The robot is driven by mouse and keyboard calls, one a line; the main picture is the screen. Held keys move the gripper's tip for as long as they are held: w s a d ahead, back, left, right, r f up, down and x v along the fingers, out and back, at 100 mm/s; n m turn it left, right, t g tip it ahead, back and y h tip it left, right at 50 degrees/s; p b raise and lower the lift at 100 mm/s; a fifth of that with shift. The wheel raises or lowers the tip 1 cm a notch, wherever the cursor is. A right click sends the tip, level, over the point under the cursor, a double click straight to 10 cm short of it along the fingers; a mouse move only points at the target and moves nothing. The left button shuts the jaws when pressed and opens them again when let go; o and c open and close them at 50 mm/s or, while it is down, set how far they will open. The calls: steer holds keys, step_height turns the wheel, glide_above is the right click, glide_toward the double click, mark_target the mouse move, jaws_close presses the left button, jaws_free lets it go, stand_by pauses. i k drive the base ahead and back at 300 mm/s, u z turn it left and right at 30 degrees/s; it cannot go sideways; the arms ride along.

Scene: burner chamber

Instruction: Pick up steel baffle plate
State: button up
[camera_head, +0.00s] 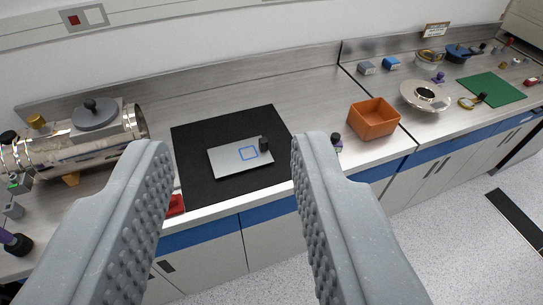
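The steel baffle plate (228,161) is a flat, silvery rectangle with a blue square outline on it and a small dark knob (264,144) near its right edge. It lies on a black mat (200,137) on the bench. My gripper (232,150) is open and empty, its two grey ridged fingers spread wide in the foreground. The plate shows between the fingertips, apart from both. The distance from the fingers to the plate is hard to tell.
A shiny metal cylinder (75,153) lies at the left. A red item (175,205) is beside the mat. An orange bin (374,118), a steel flanged dish (424,96) and a green mat (491,88) are to the right. A wall backs the bench.

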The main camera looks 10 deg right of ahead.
mark_target(235, 158)
steer(key=z, duration=0.15)
steer(key=i, duration=1)
steer(key=u, duration=0.1)
